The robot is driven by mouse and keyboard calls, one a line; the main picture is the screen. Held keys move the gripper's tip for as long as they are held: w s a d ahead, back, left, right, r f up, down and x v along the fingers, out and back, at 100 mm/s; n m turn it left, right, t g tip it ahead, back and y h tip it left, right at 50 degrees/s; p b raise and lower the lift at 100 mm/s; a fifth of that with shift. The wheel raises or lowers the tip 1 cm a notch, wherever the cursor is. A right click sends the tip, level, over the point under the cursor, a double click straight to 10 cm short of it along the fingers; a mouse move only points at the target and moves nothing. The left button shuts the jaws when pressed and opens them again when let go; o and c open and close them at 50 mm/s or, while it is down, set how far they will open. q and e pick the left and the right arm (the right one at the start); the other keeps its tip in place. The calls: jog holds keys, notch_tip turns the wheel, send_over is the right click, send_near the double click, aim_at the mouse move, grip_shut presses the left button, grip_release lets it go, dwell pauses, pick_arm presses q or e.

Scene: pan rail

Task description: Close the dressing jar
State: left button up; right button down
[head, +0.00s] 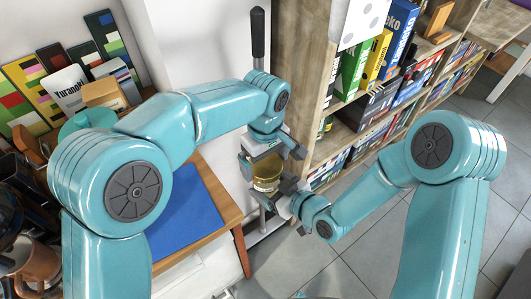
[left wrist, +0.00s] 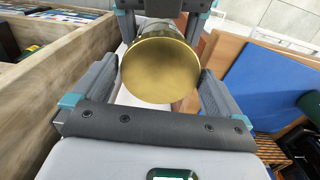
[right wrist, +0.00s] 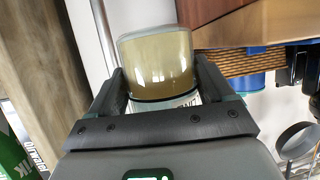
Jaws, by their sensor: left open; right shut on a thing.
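The dressing jar (head: 266,170) is a clear jar with yellowish contents, held in the air between my two grippers. My right gripper (head: 287,192) is shut on its body; in the right wrist view the jar (right wrist: 157,68) sits between the fingers. In the left wrist view a round gold lid (left wrist: 160,70) faces the camera at the jar's end, covering most of the jar. Whether it is tight cannot be told. My left gripper (head: 268,143) is open, its fingers on either side of the lid with narrow gaps.
A wooden shelf (head: 323,100) with books and boxes stands close right of the grippers. A wooden table with a blue mat (head: 185,212) is at left, cluttered at its far side. Grey tiled floor (head: 300,258) lies below.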

pick_arm(q)
jog(key=c, duration=0.9)
jog(key=m, duration=0.5)
jog(key=shift+m, duration=0.4)
jog(key=m, duration=0.4)
jog(key=o, duration=0.9)
jog(key=shift+r, duration=2.25)
